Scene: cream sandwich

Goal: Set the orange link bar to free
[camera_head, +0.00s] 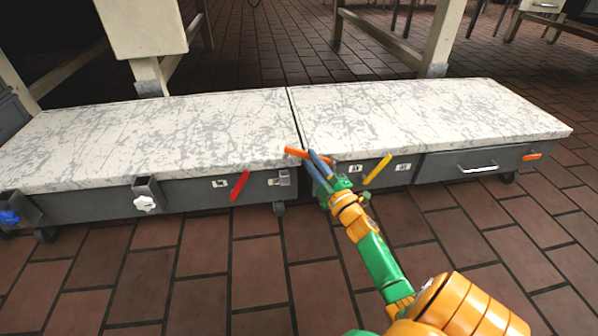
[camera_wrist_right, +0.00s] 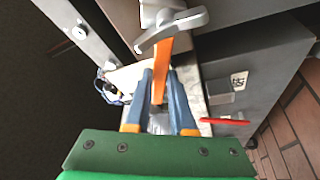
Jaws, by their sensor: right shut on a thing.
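The orange link bar (camera_head: 293,151) sits at the gap between the two marble-topped cabinets, near their front top edge. In the right wrist view the orange bar (camera_wrist_right: 162,68) runs between the blue fingers up to a silver cross-piece (camera_wrist_right: 170,32). My right gripper (camera_head: 318,158) reaches in from the lower right and is shut on the bar; its fingers (camera_wrist_right: 161,92) lie on either side of it. The bar's lower mounting is partly hidden by the gripper. My left gripper is not in view.
A red bar (camera_head: 239,185) is on the left cabinet's front, a yellow bar (camera_head: 377,170) on the right one's. A drawer handle (camera_head: 478,169) and a white knob (camera_head: 145,203) stick out from the fronts. The brick floor (camera_head: 190,285) before the left cabinet is clear.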

